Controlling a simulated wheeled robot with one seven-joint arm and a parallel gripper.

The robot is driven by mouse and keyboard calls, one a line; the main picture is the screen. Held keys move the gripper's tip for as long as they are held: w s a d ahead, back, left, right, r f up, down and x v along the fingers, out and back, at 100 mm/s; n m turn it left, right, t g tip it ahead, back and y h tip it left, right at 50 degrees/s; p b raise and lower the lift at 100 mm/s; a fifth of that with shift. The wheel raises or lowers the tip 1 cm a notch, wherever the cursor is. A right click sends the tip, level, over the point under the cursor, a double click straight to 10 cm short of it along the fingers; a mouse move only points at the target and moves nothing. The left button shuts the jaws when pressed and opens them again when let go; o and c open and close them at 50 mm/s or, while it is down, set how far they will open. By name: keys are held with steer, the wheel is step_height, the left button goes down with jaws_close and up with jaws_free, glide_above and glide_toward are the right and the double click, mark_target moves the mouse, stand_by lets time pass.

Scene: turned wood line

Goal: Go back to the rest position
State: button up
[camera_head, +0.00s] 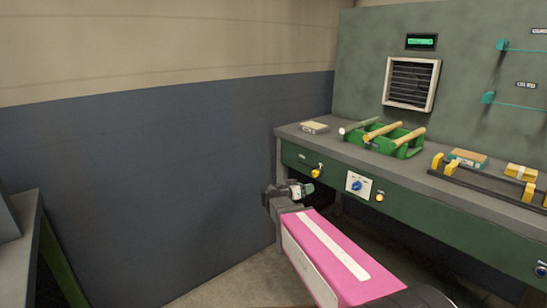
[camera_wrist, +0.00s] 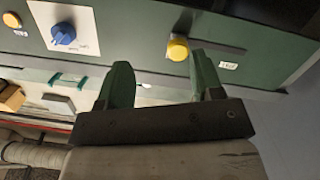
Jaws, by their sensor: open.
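My gripper (camera_head: 303,190) is in front of the green workbench, below its top edge, at the end of my pink arm link. In the wrist view its two green fingers (camera_wrist: 158,85) stand apart with nothing between them. The gripper is open and empty. The bench front fills the upper part of the wrist view, with a yellow knob (camera_wrist: 178,49) near the right finger and a blue knob (camera_wrist: 63,34) further left. Whether the fingers touch the bench front cannot be told.
The workbench top (camera_head: 326,137) holds a green rack (camera_head: 407,150) with several wooden rods, small boxes (camera_head: 468,157) and a black bar with yellow ends (camera_head: 480,182). A grey table (camera_head: 22,240) stands at the far left. Floor between is clear.

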steer(key=s+d+f+n+g+y, duration=0.1)
steer(key=s+d+f+g+y, duration=0.25)
steer(key=s+f, duration=0.3)
steer(key=s+a+f+n+g+y, duration=0.4)
steer(key=s+f+y, duration=0.5)
steer(key=s, duration=0.3)
steer(key=shift+s+f+n+g+y, duration=0.35)
steer(key=shift+n+g+y, duration=0.4)
steer(key=shift+n, duration=0.45)
